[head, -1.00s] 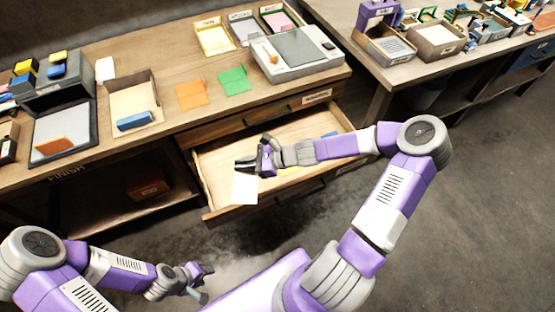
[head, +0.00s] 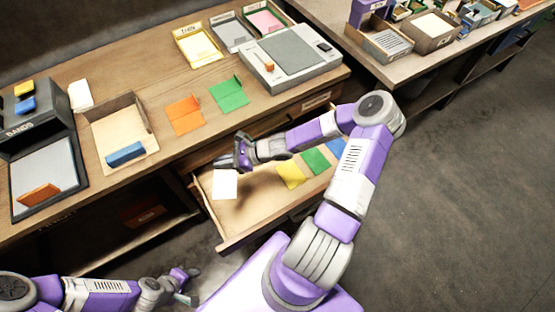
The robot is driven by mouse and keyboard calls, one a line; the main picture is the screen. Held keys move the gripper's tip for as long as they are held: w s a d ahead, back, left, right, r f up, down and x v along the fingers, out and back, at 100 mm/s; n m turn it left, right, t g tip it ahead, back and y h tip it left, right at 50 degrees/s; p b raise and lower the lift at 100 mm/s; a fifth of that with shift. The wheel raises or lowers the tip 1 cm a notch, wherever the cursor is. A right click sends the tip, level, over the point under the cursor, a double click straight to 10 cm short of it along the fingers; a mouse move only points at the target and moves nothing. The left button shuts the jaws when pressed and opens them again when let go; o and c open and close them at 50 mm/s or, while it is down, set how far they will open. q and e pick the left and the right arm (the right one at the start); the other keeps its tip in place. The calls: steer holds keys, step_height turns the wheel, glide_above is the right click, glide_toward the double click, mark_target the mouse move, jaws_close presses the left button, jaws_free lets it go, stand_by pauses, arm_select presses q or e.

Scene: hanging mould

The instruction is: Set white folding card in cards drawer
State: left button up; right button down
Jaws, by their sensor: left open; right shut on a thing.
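The white folding card (head: 225,184) hangs from my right gripper (head: 232,158), which is shut on it. The card is over the left end of the open cards drawer (head: 243,213). I cannot tell whether its lower edge touches the drawer floor. Inside the drawer, to the right, lie a yellow card (head: 290,173), a green card (head: 315,160) and a blue card (head: 337,147), the last partly hidden by my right arm. My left gripper (head: 190,286) is open and empty, low at the lower left, away from the drawer.
On the desk above the drawer lie an orange card (head: 185,116) and a green card (head: 229,94). A grey machine (head: 291,62), a tray with a blue block (head: 121,124) and labelled paper trays (head: 198,46) stand there too. The drawer's front left floor is bare.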

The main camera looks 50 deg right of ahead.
steer(key=s+d+f+m+t+h+p, duration=0.1)
steer(key=s+d+f+m+t+h, duration=0.15)
steer(key=d+f, duration=0.4)
steer(key=m+b, duration=0.1)
steer(key=b, duration=0.2)
glide_above(250, 187)
step_height(250, 187, down, 9)
steer(key=shift+f, duration=0.1)
step_height(250, 187, down, 4)
steer(key=shift+r+b, duration=0.25)
steer(key=shift+b, duration=0.45)
steer(key=shift+f, duration=0.1)
steer(key=shift+f, duration=0.15)
steer(key=c, duration=1.2)
jaws_free()
steer(key=shift+c, duration=0.2)
